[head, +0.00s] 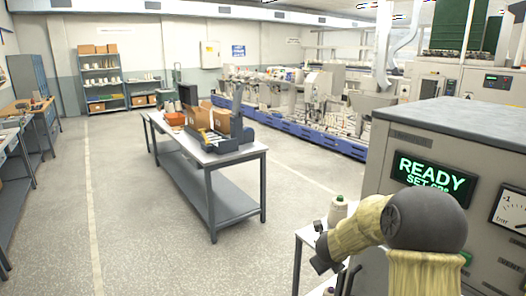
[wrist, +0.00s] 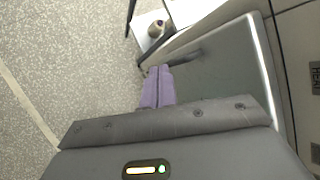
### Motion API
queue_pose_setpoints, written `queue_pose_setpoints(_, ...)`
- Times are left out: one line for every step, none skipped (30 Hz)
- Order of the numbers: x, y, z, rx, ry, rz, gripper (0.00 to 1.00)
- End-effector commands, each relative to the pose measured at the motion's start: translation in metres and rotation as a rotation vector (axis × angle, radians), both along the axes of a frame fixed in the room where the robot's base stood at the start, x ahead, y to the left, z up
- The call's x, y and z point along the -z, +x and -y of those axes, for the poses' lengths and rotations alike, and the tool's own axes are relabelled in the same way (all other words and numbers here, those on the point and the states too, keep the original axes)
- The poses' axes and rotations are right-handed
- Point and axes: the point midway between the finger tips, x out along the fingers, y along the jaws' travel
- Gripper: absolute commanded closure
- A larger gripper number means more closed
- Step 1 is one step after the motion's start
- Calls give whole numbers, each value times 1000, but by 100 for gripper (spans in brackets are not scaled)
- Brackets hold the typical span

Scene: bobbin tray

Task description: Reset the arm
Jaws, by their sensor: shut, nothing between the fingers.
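My arm, in a tan sleeve, reaches in at the lower right of the head view. My gripper (head: 323,262) is at its end, dark and partly seen, in front of a small white table. In the wrist view the purple fingers of my gripper (wrist: 158,72) are together with nothing between them. A thread cone (head: 338,210) stands on the white table (head: 307,235) behind my gripper. In the wrist view the cone (wrist: 156,29) and the table corner lie beyond the fingertips, apart from them.
A grey machine cabinet (head: 400,147) with a lit READY display (head: 431,178) stands close on the right. A long table (head: 215,157) with boxes is in the middle. Shelves (head: 100,80) stand at the back left. The floor (head: 130,230) at the left is clear.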

Motion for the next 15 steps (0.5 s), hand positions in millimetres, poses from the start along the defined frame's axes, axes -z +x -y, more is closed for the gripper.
queue_pose_setpoints(-9,-7,-9,-135,-70,-7,100)
queue_pose_setpoints(-12,-11,-15,-221,-113,-14,100)
queue_pose_setpoints(-17,-18,-22,-333,-169,-23,100)
queue_pose_setpoints(-20,-24,-27,-416,-211,-32,100)
queue_pose_setpoints(-22,-30,-32,-499,-254,-42,100)
queue_pose_setpoints(-25,-39,-39,-609,-310,-55,100)
queue_pose_setpoints(-27,-46,-43,-690,-352,-66,100)
queue_pose_setpoints(-28,-54,-48,-772,-392,-78,100)
queue_pose_setpoints(-30,-65,-53,-882,-448,-94,100)
queue_pose_setpoints(-30,-74,-56,-962,-489,-108,100)
queue_pose_setpoints(-31,-83,-60,-1044,-528,-121,100)
queue_pose_setpoints(-31,-96,-64,-1153,-581,-141,100)
queue_pose_setpoints(-31,-106,-66,-1233,-620,-156,100)
queue_pose_setpoints(-31,-117,-68,-1315,-656,-172,100)
queue_pose_setpoints(-31,-132,-70,-1422,-706,-194,100)
